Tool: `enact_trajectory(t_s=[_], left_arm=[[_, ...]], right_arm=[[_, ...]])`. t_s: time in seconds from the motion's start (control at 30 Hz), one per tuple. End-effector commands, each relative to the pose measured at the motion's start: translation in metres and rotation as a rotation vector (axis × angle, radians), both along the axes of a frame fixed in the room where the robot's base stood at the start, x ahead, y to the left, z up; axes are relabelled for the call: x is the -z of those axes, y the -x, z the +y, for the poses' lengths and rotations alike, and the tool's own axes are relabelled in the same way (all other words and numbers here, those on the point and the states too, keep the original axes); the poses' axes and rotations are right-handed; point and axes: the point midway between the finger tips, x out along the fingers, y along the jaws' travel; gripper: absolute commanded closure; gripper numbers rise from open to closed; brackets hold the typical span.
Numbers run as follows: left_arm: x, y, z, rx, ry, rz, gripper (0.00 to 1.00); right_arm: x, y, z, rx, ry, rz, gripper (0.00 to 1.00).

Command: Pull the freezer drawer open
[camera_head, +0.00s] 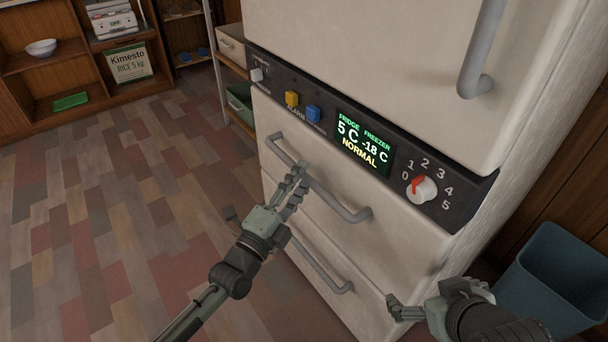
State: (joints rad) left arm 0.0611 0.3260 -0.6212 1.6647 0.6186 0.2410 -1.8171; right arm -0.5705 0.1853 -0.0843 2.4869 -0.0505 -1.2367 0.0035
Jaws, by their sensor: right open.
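The white fridge-freezer (395,235) has two drawers below its control panel. The upper drawer (330,170) has a grey bar handle (345,208) and looks closed. The lower drawer (345,312) has a similar handle (318,265) and also looks closed. My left gripper (301,182) is at the middle of the upper handle, its fingers overlapping the bar; whether they grip it is unclear. My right gripper (391,307) is open and empty, low by the fridge's right side, away from both handles.
The control panel (270,80) has buttons, a display and a red-marked knob (421,189). A blue bin (550,275) stands right of the fridge. Shelves (75,70) stand at the back left. The tiled floor (130,200) left of the fridge is clear.

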Motion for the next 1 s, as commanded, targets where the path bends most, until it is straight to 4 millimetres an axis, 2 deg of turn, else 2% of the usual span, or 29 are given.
enact_trajectory(t_s=[0.17,0.43,0.73,1.0], left_arm=[[-0.0024,-0.0117,-0.0069,0.000,-0.001,-0.001,0.64],[-0.0028,-0.0126,-0.0078,0.000,-0.001,0.001,0.64],[-0.0027,-0.0124,-0.0076,0.000,-0.001,0.000,1.00],[-0.0027,-0.0123,-0.0075,0.000,-0.001,0.000,1.00]], right_arm=[[-0.0022,-0.0038,0.0034,-0.007,-0.007,-0.021,0.00],[-0.0026,-0.0044,0.0040,-0.008,-0.008,-0.024,0.00],[-0.0024,-0.0043,0.0039,-0.008,-0.008,-0.023,0.00],[-0.0023,-0.0042,0.0037,-0.008,-0.007,-0.022,0.00]])
